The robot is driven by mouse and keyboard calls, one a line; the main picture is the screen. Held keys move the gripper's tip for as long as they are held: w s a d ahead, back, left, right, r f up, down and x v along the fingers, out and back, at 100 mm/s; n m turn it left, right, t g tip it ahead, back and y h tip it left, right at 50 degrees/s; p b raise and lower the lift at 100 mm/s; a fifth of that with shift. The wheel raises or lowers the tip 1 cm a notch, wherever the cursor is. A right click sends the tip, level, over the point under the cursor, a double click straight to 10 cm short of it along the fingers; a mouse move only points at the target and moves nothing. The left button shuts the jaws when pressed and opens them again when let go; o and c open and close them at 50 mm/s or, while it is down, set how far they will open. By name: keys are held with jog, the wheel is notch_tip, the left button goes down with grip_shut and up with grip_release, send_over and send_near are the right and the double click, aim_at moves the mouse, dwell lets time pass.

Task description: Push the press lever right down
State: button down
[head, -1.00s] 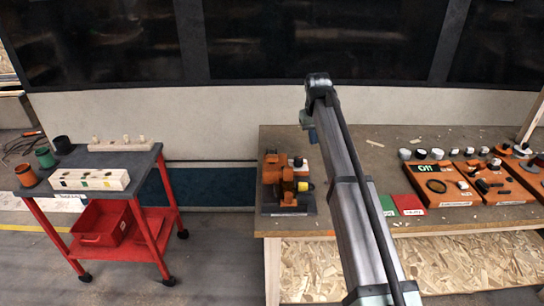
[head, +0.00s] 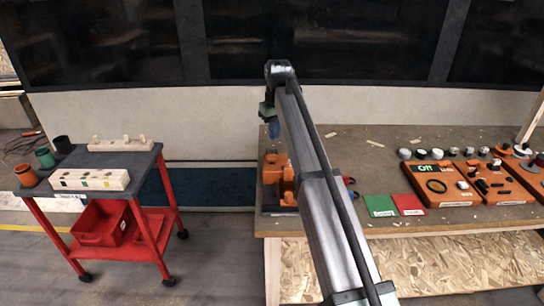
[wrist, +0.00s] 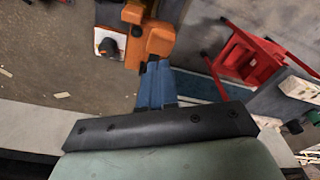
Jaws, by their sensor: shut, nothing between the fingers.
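The orange press (head: 276,172) stands on a dark base at the left end of the workbench. My arm hides its right side in the head view, and I cannot clearly make out its lever there. My gripper (head: 274,133) is shut and empty, with its blue fingers pointing down just above the back of the press. In the wrist view the shut fingers (wrist: 158,68) are close to the orange press body (wrist: 152,38). I cannot tell whether they touch it.
The workbench (head: 385,150) has bare wood behind and right of the press. Green (head: 380,205) and red (head: 408,204) plates and orange trays (head: 440,184) with small parts lie to the right. A red trolley (head: 150,220) stands left, across a floor gap.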

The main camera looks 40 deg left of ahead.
aim_at(273, 156)
jog(key=shift+f, duration=0.1)
jog(key=shift+w+a+f, duration=0.1)
jog(key=shift+a+f, duration=0.1)
jog(key=shift+f, duration=1.5)
jog(key=shift+w+a+f, duration=0.1)
jog(key=shift+a+f, duration=0.05)
jog(key=shift+f, duration=3)
jog(key=d, duration=0.2)
jog(key=s+d+r, duration=0.1)
notch_tip(273, 156, up, 14)
jog(key=d, duration=0.1)
jog(key=shift+s+d, duration=0.15)
jog(key=shift+s, duration=0.05)
